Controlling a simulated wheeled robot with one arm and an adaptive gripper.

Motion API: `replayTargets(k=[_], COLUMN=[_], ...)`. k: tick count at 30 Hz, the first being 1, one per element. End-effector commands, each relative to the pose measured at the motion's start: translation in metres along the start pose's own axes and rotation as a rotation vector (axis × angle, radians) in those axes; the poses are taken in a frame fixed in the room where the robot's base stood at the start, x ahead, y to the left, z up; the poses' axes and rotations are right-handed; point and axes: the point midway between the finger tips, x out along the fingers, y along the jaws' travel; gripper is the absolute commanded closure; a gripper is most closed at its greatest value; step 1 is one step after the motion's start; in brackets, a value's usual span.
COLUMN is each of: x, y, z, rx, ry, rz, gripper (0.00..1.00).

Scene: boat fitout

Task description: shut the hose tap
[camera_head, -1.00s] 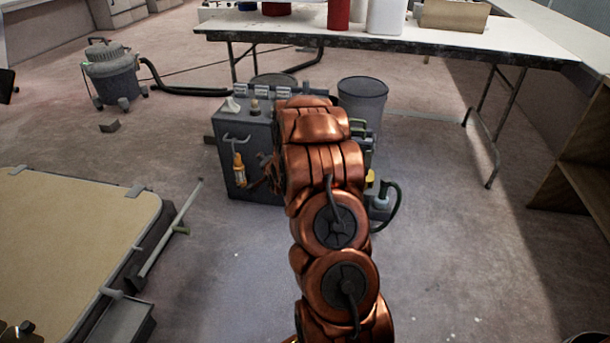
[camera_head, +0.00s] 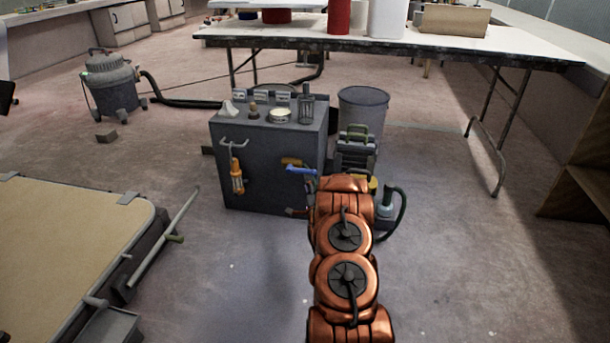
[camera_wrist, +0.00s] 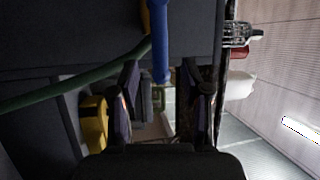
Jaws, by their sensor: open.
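The hose tap has a blue lever (camera_head: 300,170) sticking out rightward from the front of a dark grey cabinet (camera_head: 262,190). An orange-brown part sits just above the lever. In the wrist view the blue lever (camera_wrist: 161,45) hangs down from the top, and its free end lies between the finger tips in the picture. My gripper (camera_wrist: 165,85) is open, with one dark finger on each side and nothing held. Whether it touches the lever cannot be told.
An orange-handled tool (camera_head: 237,178) hangs on the cabinet's front. Small items stand on its top. A grey bin (camera_head: 362,105) and a green hose (camera_head: 403,212) are beside it. A white-topped table (camera_head: 470,48) stands behind.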

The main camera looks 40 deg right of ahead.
Motion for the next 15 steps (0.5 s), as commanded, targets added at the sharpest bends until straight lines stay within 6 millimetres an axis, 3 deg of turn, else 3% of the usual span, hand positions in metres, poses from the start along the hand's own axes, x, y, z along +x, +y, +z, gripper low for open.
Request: replayTargets(k=[15], x=[0.060], y=[0.002], z=[0.001], rx=[-0.002], ry=[-0.001], rz=[0.002], gripper=[0.53])
